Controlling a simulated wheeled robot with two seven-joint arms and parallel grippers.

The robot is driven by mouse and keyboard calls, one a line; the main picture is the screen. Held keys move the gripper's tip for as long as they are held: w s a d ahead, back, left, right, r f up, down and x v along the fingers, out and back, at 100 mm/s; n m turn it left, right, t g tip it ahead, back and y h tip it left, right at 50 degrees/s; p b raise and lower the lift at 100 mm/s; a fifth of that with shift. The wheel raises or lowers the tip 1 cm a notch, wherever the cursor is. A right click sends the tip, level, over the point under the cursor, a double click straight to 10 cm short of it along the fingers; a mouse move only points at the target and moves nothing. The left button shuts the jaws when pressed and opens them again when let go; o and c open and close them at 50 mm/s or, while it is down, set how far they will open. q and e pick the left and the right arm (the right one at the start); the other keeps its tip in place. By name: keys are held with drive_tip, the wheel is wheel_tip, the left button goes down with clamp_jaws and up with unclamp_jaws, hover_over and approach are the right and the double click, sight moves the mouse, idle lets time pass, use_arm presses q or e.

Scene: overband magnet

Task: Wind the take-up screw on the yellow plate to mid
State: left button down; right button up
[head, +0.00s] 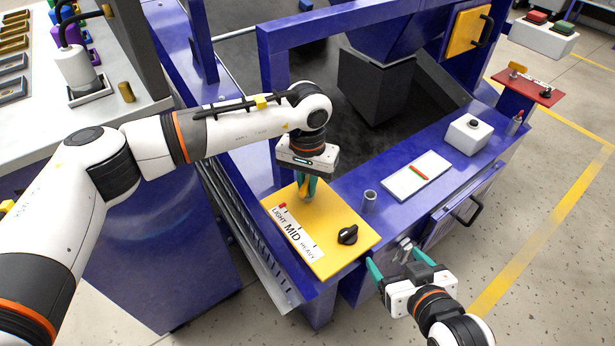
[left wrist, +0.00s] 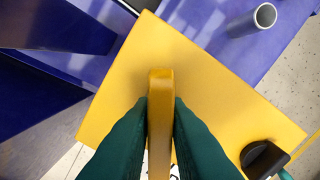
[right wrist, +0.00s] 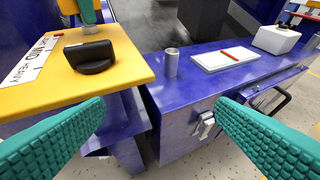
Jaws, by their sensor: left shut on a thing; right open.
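The yellow plate (head: 327,257) lies on the corner of the blue frame. It bears a white scale (head: 292,233) reading LIGHT, MID, HEAVY, with a small red mark (head: 282,206) at the LIGHT end. A black knob (head: 348,235) sits near the plate's right side. My left gripper (head: 307,192) points down over the plate's far part. In the left wrist view its fingers are shut on a yellow upright bar (left wrist: 160,95); whether this is the take-up screw's handle I cannot tell. My right gripper (head: 401,272) is open and empty, in front of the blue frame, right of the plate.
A grey cup (head: 370,200), a white tray with a red-green stick (head: 417,176) and a white box with a black button (head: 468,135) stand on the blue ledge. A grey latch (right wrist: 205,125) is on the blue front, beyond my right fingers. A black drawer handle (head: 466,212) sticks out.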

use_arm(q)
drive_tip(key=shift+m+b, duration=0.3)
drive_tip(key=shift+m, duration=0.2)
drive_tip(key=shift+m+b, duration=0.35)
drive_tip(key=shift+m, duration=0.15)
drive_tip(key=shift+m+b, duration=0.3)
drive_tip(key=shift+m, duration=0.9)
use_arm(e)
drive_tip(key=w+a+r+t+y, duration=0.2)
drive_tip(key=w+r+t, duration=0.1)
drive_tip(key=r+t, duration=0.3)
drive_tip(key=shift+w+r+t, duration=0.2)
drive_tip(key=shift+r+t, duration=0.1)
drive_tip(key=shift+r, duration=1.1)
drive_tip(key=shift+a, duration=0.1)
use_arm(q)
drive_tip(key=c, duration=1.3)
unclamp_jaws()
drive_tip(key=shift+r, duration=0.1)
